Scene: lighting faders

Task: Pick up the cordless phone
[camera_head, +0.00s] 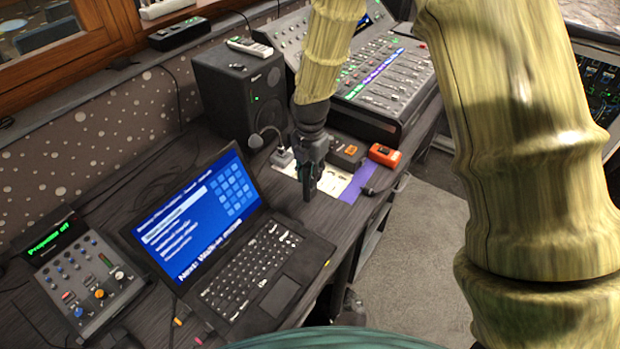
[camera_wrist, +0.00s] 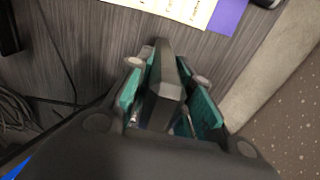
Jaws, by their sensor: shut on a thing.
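My gripper (camera_head: 312,160) is above the dark desk, to the right of the laptop, with its fingers pointing down. It is shut on a dark, slim, long thing, which I take to be the cordless phone (camera_head: 308,189). In the wrist view my gripper (camera_wrist: 170,92) has its teal pads on both sides of the dark grey phone (camera_wrist: 168,73), whose narrow end points away from the wrist. The phone's keys and screen cannot be made out. Whether its lower end touches the desk is not clear.
The open laptop (camera_head: 268,262) is close on the left. A black speaker (camera_head: 241,95) with a light handset-like thing (camera_head: 250,46) on it stands behind. A small microphone (camera_head: 280,156), an orange device (camera_head: 384,155) and a fader console (camera_head: 385,75) are nearby. The desk edge is to the right.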

